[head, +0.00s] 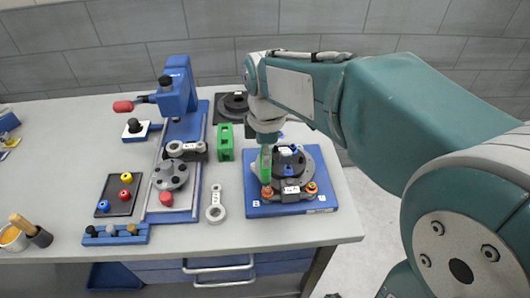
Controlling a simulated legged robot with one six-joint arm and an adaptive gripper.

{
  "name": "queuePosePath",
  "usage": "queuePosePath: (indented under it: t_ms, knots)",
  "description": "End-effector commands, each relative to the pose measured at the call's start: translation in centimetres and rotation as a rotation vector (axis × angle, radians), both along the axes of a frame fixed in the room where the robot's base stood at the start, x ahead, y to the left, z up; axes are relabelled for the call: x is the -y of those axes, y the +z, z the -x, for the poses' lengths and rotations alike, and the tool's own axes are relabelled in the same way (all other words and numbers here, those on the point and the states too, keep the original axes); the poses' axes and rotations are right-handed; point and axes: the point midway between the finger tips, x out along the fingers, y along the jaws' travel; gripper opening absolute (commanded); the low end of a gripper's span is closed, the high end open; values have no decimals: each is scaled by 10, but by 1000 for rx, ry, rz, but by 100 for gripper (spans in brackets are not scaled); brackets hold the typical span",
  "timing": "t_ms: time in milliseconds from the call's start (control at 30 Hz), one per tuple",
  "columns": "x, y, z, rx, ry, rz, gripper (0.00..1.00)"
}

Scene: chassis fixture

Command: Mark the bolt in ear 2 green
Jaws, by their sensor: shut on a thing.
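The blue fixture plate (326,208) lies at the right of the table and bears a dark round chassis (302,170). Orange bolt heads show at its front corners: a left one (267,191) and a right one (312,188). A small white label sits between them, too small to read, so I cannot tell which ear is 2. My gripper (266,147) points down over the chassis's left side, shut on a green upright marker (265,168). The marker's lower end is close above the left orange bolt; I cannot tell whether they touch. My gripper hides the chassis's back left.
A green block (225,142) and a grey link (216,204) lie left of the plate. Farther left are a blue press (178,90), a black tray with coloured knobs (117,194) and a blue rack (116,234). The table's front right corner is clear.

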Motion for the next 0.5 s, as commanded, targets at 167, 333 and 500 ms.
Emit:
queuePosePath:
  t_ms: [167,333,500]
  knots:
    - [0,-2,0,0,0,0,0]
    - [0,-5,0,0,0,0,0]
    - [0,-7,0,-1,0,0,0]
